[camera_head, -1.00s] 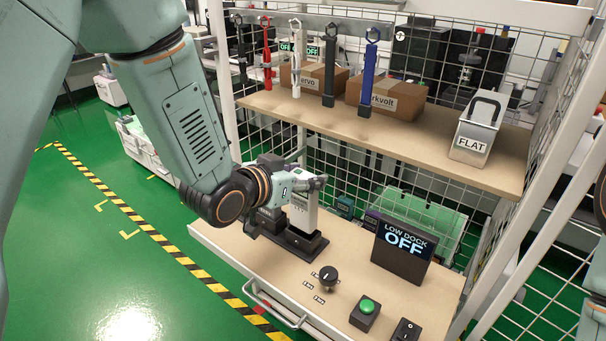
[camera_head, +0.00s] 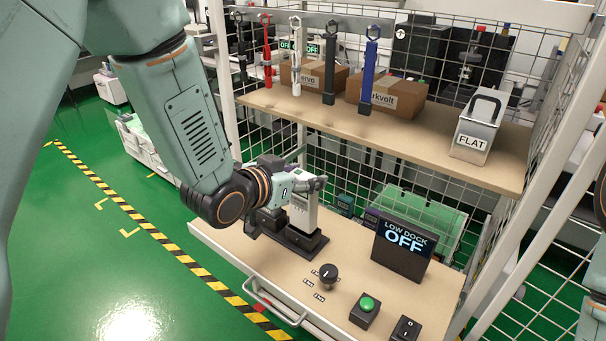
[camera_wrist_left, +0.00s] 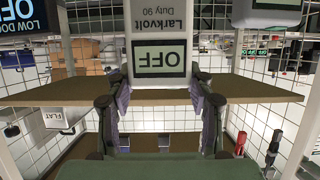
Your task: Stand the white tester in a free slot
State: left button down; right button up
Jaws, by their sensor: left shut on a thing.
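The white tester (camera_head: 303,214) stands upright above the lower shelf at a black slotted dock (camera_head: 318,243). Its lower end is at the dock's front slot; I cannot tell whether it is fully seated. My left gripper (camera_head: 312,184) is shut on the tester near its top. In the left wrist view the tester (camera_wrist_left: 158,22) shows a screen reading OFF and a Larkvolt label, between the two fingers of my left gripper (camera_wrist_left: 160,88). The dock's rear part is partly hidden by my gripper and wrist. My right gripper is out of view.
A display reading LOW DOCK OFF (camera_head: 402,250) stands right of the dock. A black knob (camera_head: 327,275), a green button (camera_head: 366,308) and a switch (camera_head: 405,328) sit in front. Wire mesh closes the back.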

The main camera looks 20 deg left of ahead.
aim_at(299, 195)
pick_arm(q)
jog(key=shift+f+b, duration=1.5)
jog(key=shift+f, duration=0.75)
jog(key=shift+c, duration=2.1)
grip_release()
jog(key=shift+v, duration=3.75)
